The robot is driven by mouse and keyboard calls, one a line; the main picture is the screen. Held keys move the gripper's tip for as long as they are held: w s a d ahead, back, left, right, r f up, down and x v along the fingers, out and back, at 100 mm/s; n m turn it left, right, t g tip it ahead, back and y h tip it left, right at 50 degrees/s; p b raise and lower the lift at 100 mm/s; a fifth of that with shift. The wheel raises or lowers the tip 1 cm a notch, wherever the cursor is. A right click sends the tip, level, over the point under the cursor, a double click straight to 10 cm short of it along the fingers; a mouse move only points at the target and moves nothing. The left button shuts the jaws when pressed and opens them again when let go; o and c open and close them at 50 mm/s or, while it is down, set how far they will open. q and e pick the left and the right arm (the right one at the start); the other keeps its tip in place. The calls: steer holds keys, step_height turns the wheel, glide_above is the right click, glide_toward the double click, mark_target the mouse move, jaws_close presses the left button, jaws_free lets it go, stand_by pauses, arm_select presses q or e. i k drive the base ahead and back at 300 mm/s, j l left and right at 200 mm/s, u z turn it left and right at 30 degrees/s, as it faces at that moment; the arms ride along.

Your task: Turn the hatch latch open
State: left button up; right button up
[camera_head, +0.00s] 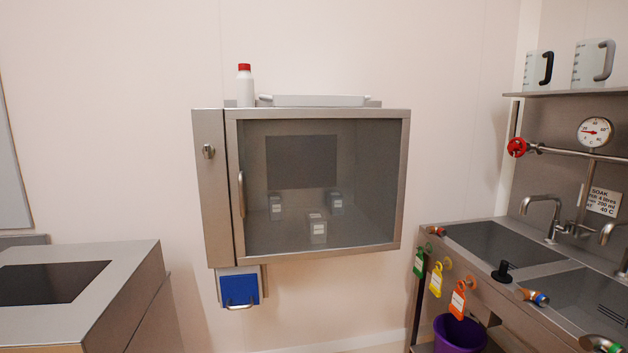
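A steel wall cabinet with a glass-fronted door (318,253) hangs in the middle of the view. A small metal latch knob (208,151) sits on the narrow steel panel at the cabinet's left side. I cannot tell its turned position at this size. A vertical bar handle (241,194) is on the left edge of the door, and the door looks shut. Several small grey labelled containers, one in front (317,228), stand inside behind the glass. Neither of my grippers shows in this view.
A blue-fronted box with a handle (239,288) hangs below the cabinet. A white bottle with a red cap (245,87) and a pale tray (313,100) stand on top. A steel counter (110,285) is at left, a sink unit (480,268) and purple bucket (458,335) at right.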

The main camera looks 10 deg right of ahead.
mark_target(208, 150)
steer(key=i+l+u, duration=0.55)
steer(key=i+l, duration=0.25)
